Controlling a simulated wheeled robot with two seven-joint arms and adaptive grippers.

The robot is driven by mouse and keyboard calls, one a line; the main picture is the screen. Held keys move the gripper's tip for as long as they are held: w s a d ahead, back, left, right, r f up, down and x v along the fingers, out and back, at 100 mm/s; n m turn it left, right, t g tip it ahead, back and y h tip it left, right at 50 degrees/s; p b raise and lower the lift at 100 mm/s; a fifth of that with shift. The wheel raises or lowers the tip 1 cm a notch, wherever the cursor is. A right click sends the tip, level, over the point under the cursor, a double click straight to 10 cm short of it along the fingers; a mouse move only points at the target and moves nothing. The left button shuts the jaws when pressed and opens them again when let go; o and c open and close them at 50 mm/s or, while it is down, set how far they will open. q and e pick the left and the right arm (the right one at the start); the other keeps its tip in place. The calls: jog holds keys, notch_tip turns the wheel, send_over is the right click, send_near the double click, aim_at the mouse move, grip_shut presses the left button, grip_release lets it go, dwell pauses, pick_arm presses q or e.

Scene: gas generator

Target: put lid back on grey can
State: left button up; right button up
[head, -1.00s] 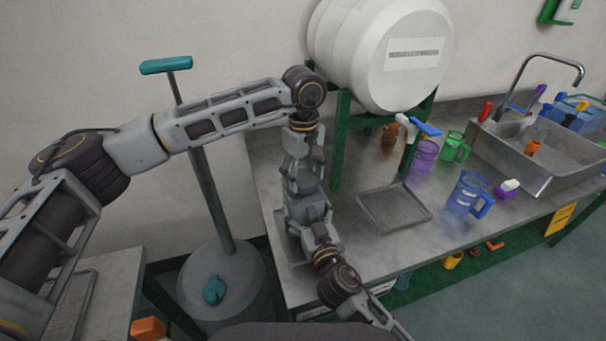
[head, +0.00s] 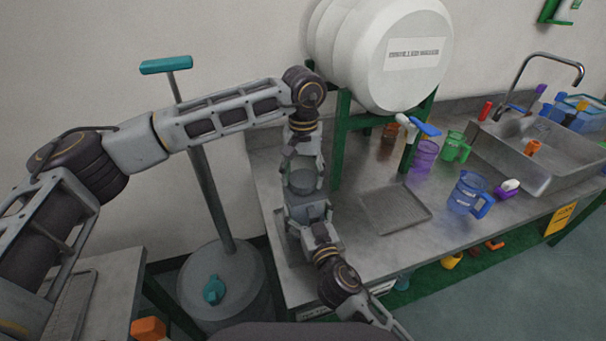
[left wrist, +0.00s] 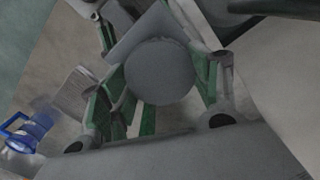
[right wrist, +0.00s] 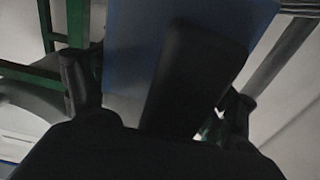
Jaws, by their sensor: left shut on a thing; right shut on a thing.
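A dark grey round piece (head: 303,182), which looks like the lid, is between the fingers of my left gripper (head: 304,172) above the counter. In the left wrist view, its round grey face (left wrist: 160,70) fills the space between the fingers. My right gripper (head: 308,206) reaches in from below, just under the left one. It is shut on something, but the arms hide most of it. In the right wrist view, a dark block (right wrist: 195,80) and a bluish flat surface lie between the fingers. I cannot tell whether lid and can touch.
A green stand (head: 340,150) with a white barrel (head: 390,50) rises close behind the grippers. A shallow tray (head: 395,208) lies on the counter to the right.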

pick_arm(q)
jog(key=m, duration=0.3)
jog(key=shift+m, duration=0.4)
jog(key=m, duration=0.4)
jog(key=o, duration=0.8)
jog(key=shift+c, duration=0.2)
jog(key=shift+r, duration=2.25)
